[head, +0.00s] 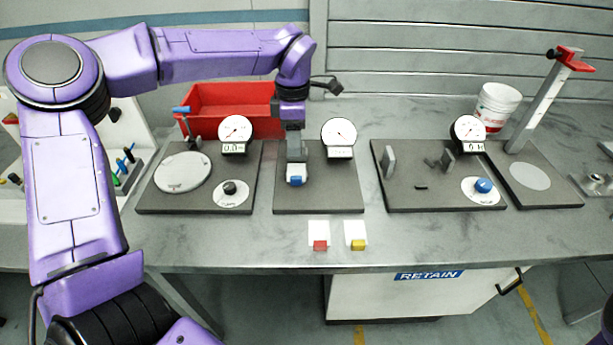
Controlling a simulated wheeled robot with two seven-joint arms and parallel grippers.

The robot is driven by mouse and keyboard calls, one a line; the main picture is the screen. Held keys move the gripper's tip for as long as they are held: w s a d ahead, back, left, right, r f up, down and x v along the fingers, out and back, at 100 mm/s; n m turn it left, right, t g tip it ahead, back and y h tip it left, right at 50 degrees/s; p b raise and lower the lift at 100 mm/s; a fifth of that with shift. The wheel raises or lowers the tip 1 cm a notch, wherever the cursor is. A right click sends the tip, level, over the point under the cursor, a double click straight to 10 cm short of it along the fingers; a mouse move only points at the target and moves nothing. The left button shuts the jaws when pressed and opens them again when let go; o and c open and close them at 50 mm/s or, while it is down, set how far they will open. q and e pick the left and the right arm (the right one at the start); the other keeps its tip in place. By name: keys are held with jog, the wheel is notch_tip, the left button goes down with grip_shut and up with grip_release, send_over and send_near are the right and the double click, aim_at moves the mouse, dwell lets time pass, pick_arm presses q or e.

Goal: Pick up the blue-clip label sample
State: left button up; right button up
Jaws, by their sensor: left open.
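The blue-clip label sample, a small pale label with a blue clip (296,181), is on the middle dark station plate (335,195). My left gripper (296,160) points down right over and behind it, its fingers at the sample's upper part. The jaws are open; whether the fingers touch the label cannot be told. The gripper hides the sample's far side. Two other label samples, one with a red clip (320,245) and one with a yellow clip (358,245), lie at the table's front edge. My right gripper is not in view.
A dial gauge (339,133) stands right of the gripper on the same plate. A red bin (232,108) is behind. Left (158,201) and right (405,200) station plates carry more gauges. A white bucket (497,104) and a tall stand (538,105) are at the right.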

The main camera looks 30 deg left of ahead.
aim_at(296, 177)
pick_arm(q)
jog(key=f, duration=0.3)
jog(key=f+p, duration=0.1)
jog(key=f, duration=0.3)
jog(key=f+p, duration=0.1)
jog(key=f, duration=0.2)
jog(key=shift+s+d+f, duration=0.1)
jog(key=shift+s+f, duration=0.15)
jog(key=shift+f, duration=0.25)
grip_shut()
